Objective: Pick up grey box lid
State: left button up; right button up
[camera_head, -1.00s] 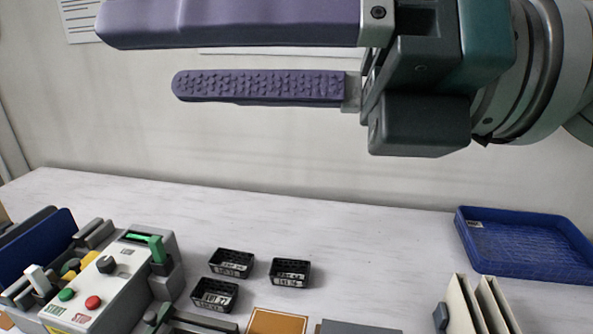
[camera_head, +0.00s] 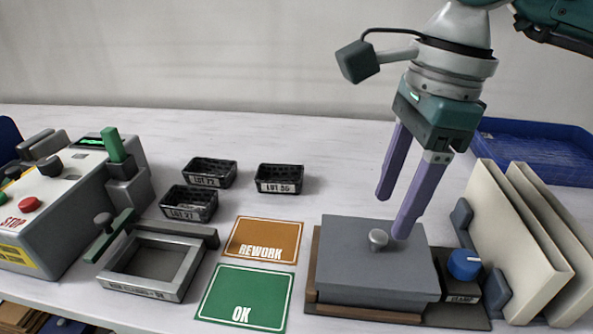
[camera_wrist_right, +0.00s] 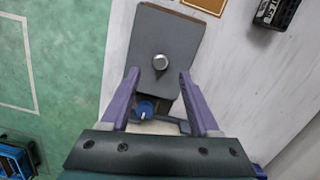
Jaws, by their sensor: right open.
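The grey box lid (camera_head: 345,262) is a flat slab with a round silver knob (camera_head: 378,240) on top. It sits on a brown wooden base at the front right of the table. My right gripper (camera_head: 392,215) points down with its two purple fingers apart, above and just behind the knob, and holds nothing. In the right wrist view the lid (camera_wrist_right: 152,85) and its knob (camera_wrist_right: 160,62) lie ahead of the open fingertips (camera_wrist_right: 160,72). My left gripper is in neither view.
A blue dial (camera_head: 463,264) and upright cream panels (camera_head: 525,245) stand close right of the lid. Orange REWORK (camera_head: 262,238) and green OK (camera_head: 243,297) cards lie to its left. Small black bins (camera_head: 209,172) and a control box (camera_head: 60,200) are farther left. A blue tray (camera_head: 530,145) is behind.

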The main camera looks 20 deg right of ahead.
aim_at(379, 234)
jog(key=f, duration=0.4)
jog(key=shift+w+a+f, duration=0.1)
jog(key=shift+a+f, duration=0.25)
jog(key=shift+c, duration=0.3)
grip_shut()
